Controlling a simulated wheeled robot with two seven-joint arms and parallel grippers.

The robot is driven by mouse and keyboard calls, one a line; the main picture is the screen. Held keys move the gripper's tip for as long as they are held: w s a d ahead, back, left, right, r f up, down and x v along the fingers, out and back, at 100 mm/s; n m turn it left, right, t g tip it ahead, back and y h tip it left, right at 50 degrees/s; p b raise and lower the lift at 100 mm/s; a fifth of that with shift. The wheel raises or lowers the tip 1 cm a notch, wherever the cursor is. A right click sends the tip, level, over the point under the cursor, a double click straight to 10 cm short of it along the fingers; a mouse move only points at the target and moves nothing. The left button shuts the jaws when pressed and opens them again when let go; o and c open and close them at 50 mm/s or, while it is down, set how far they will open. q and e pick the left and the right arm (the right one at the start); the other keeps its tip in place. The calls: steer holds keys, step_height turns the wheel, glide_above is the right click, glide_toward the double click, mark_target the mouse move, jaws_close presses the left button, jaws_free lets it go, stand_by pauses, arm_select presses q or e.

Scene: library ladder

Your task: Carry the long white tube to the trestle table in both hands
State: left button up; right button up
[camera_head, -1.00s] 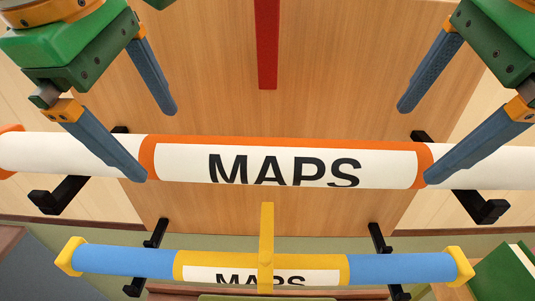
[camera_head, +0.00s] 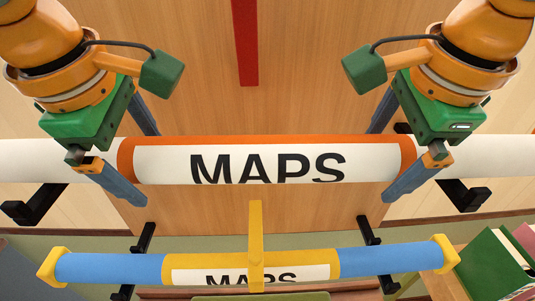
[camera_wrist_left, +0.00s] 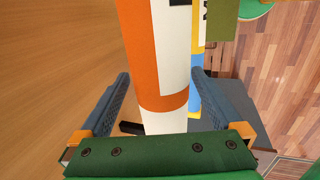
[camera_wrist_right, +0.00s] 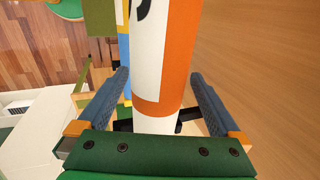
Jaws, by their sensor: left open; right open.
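The long white tube (camera_head: 275,143) with orange bands and a "MAPS" label lies level across the head view, resting on black wall brackets (camera_head: 464,195). My left gripper (camera_head: 149,168) is open around the tube's left part near the orange band, one finger on each side. The left wrist view shows the tube (camera_wrist_left: 155,55) between its fingers. My right gripper (camera_head: 380,166) is open around the right part in the same way. The right wrist view shows the tube (camera_wrist_right: 165,60) between its fingers. I cannot tell contact. I cannot make out the trestle table.
A blue and yellow tube (camera_head: 110,267), also labelled "MAPS", lies on brackets below the white one. A yellow upright piece (camera_head: 256,235) crosses it. A red strip (camera_head: 245,45) is on the wooden panel. Green books (camera_head: 490,265) stand lower right.

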arm_select(q)
steer(key=shift+s, duration=0.15)
arm_select(e)
steer(key=shift+s, duration=0.15)
arm_select(q)
steer(key=shift+c, duration=0.9)
arm_select(e)
steer(key=shift+c, duration=0.9)
arm_select(q)
jaws_close()
arm_select(e)
jaws_close()
arm_select(q)
steer(key=shift+r, duration=0.1)
arm_select(e)
steer(key=shift+r, duration=0.15)
